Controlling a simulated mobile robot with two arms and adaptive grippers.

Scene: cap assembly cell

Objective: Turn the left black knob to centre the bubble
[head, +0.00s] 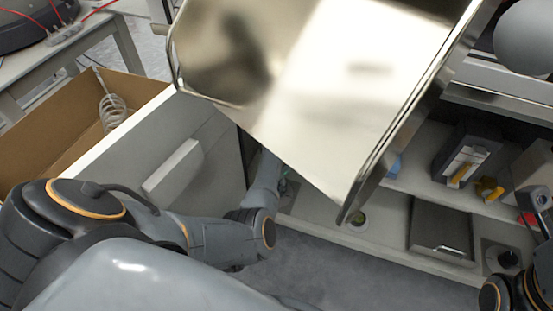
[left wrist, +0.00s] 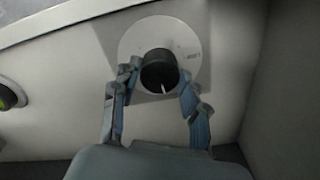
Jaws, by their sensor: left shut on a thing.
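The left black knob (left wrist: 158,72) sits on a white round dial plate (left wrist: 133,42) in the left wrist view. My left gripper (left wrist: 160,78) has its blue-grey fingers on either side of the knob, shut on it. A pale mark shows on the knob's near side. In the head view my left gripper (head: 284,184) is small and partly hidden, and the left knob cannot be made out. The round bubble level (head: 357,219) has a yellow-green face; its edge also shows in the left wrist view (left wrist: 8,96). The bubble's position is too small to tell.
A large shiny metal tray (head: 310,75) hangs over the middle of the head view and hides much of the bench. Another black knob (head: 508,259) is at the right, beside a grey panel (head: 441,230). A cardboard box (head: 60,130) stands at left.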

